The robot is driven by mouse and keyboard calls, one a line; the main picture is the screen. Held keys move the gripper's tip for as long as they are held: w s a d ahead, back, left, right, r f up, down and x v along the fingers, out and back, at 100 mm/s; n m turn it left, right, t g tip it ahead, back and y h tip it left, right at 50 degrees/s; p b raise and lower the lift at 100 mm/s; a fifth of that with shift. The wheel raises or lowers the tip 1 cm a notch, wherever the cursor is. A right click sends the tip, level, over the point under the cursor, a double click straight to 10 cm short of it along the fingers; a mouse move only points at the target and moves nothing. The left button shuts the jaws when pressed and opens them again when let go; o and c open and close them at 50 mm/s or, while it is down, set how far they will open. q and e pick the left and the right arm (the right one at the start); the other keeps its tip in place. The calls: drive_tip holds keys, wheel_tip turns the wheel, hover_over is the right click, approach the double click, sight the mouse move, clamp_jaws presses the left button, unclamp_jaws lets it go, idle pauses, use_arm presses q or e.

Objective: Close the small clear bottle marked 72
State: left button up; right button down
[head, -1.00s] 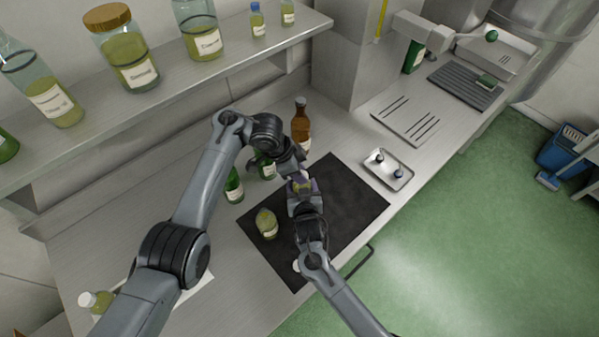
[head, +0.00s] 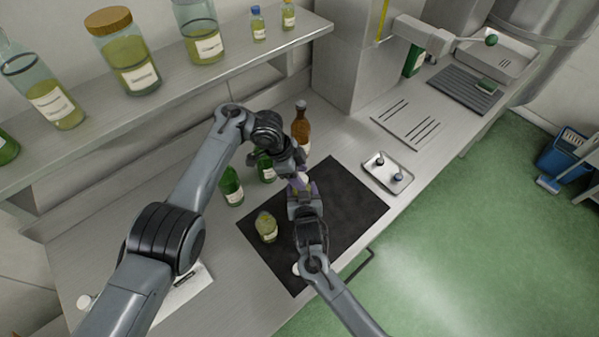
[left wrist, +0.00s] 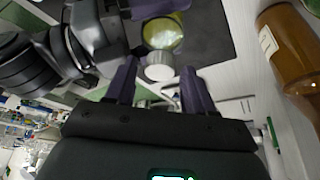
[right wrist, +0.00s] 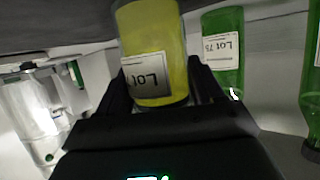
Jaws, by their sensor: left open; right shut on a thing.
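My right gripper (head: 302,190) is shut on a small clear bottle (right wrist: 155,50) of yellow-green oil above the black mat (head: 345,215). Its label reads "Lot 7", the last digit hidden. In the left wrist view the bottle (left wrist: 163,32) has a white cap (left wrist: 158,72) at its mouth end; I cannot tell whether it is seated. My left gripper (left wrist: 155,88) is open, its purple fingers on either side of the white cap, touching or not unclear. In the head view the left gripper (head: 297,168) is right above the bottle, largely hiding it.
Another oil bottle (head: 265,226) stands on the mat. Green bottles (head: 230,186) and a brown bottle (head: 301,125) stand behind it. A metal tray (head: 388,172) with two small dark-topped items lies to the right. Jars line the shelf (head: 230,75). The mat's right part is clear.

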use_arm(q)
drive_tip(key=shift+w+d+r+n, duration=0.35)
drive_tip(key=shift+d+r, duration=0.25)
drive_tip(key=shift+r, duration=0.25)
drive_tip(key=r+n+y, duration=0.1)
drive_tip(key=n, duration=0.6)
drive_tip(key=r+n+y, duration=0.2)
drive_tip(key=n, duration=0.5)
drive_tip(key=r+n+y, duration=0.1)
drive_tip(key=r+n, duration=0.1)
drive_tip(key=n, duration=0.5)
drive_tip(key=shift+a+r+t+y, duration=0.2)
drive_tip(key=shift+t+y, duration=0.1)
drive_tip(key=shift+t, duration=0.1)
drive_tip(key=shift+s+r+n, duration=0.15)
drive_tip(key=shift+s+n, duration=0.3)
drive_tip(key=shift+f, duration=4)
